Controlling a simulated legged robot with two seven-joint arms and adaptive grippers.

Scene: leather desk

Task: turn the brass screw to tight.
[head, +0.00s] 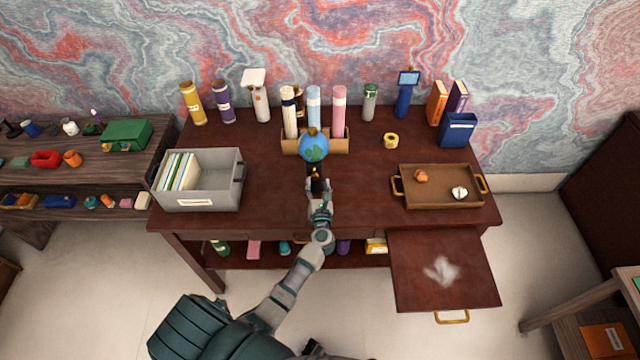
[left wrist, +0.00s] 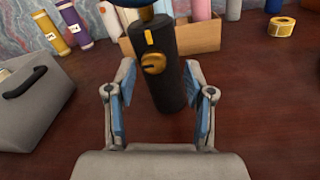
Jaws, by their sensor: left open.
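The brass screw (left wrist: 153,63) is a round slotted knob on the front of a black cylindrical post (left wrist: 172,92) in the left wrist view. A yellow mark (left wrist: 149,37) sits just above it, and its slot looks roughly level. The post carries a blue globe (head: 313,147) in the head view, where the screw shows only as a tiny gold spot. My left gripper (left wrist: 160,78) is open, its two fingers on either side of the post and nearer the camera. I see no clear contact, and nothing is held. My right gripper is not in view.
A wooden box with coloured tubes (head: 340,143) stands behind the globe. A grey file bin (head: 222,194) is left, a brown tray (head: 437,203) right, and a yellow tape roll (head: 391,140) right of the globe. A drawer (head: 470,285) stands open front right. Bare desktop lies between.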

